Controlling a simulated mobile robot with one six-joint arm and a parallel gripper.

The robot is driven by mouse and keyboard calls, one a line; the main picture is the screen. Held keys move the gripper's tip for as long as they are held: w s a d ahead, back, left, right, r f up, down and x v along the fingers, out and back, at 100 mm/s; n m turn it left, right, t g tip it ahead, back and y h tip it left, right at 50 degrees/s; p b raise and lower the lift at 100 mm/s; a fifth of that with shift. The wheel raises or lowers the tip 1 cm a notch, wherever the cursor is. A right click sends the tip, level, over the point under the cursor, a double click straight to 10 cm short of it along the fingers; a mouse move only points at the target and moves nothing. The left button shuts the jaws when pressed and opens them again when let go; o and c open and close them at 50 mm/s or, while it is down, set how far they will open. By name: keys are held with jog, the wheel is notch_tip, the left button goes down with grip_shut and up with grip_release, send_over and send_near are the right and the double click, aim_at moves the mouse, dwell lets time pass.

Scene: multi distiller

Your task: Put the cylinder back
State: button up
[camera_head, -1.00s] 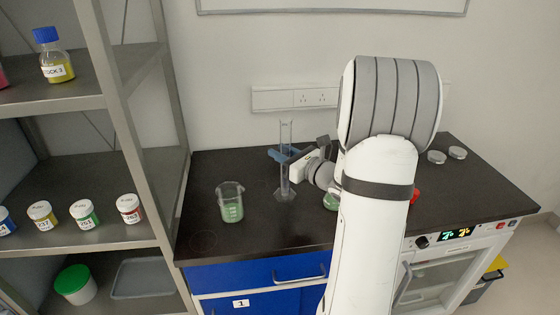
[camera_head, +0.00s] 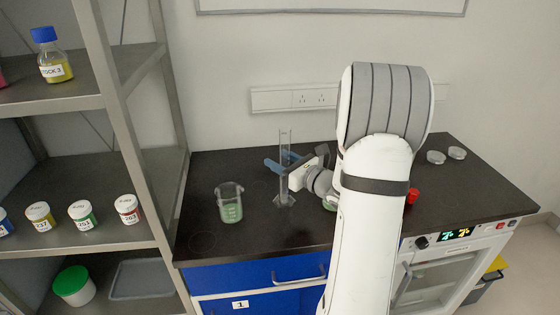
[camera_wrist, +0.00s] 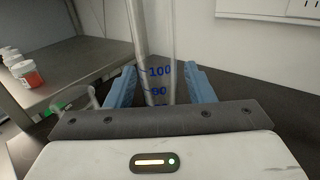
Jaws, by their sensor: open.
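A clear graduated cylinder (camera_head: 284,165) stands upright on the dark bench, on its flat foot. It also shows in the wrist view (camera_wrist: 158,60), with blue marks such as 100 and 90. My gripper (camera_head: 281,164) is at the cylinder, with its blue fingers around the lower-middle part. In the wrist view the two fingers (camera_wrist: 160,86) are apart, one on each side of the cylinder, with a gap seen at the right finger. Contact at the left finger cannot be told.
A beaker with green liquid (camera_head: 230,204) stands left of the cylinder. A red object (camera_head: 412,196) and two small round dishes (camera_head: 436,157) lie right of my arm. A shelf rack with jars (camera_head: 82,215) stands at the left. A wall socket strip (camera_head: 300,98) is behind.

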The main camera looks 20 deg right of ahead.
jog(key=shift+r, duration=0.2)
jog(key=shift+s+d+f, duration=0.1)
jog(key=shift+s+d, duration=0.1)
jog(key=shift+s, duration=0.1)
jog(key=v, duration=1.1)
jog(key=s+a+f+n+g+y, duration=0.15)
jog(key=s+a+n+g, duration=0.25)
jog(key=a+n+g, duration=0.45)
jog(key=s+a+n+g+y, duration=0.3)
jog(key=a+n, duration=0.3)
jog(key=a, duration=0.6)
jog(key=s+n+g+h, duration=0.3)
jog(key=s+n+h, duration=0.5)
jog(key=n, duration=0.9)
jog(key=h, duration=0.3)
jog(key=shift+s+d+b, duration=0.3)
jog(key=shift+b, duration=0.1)
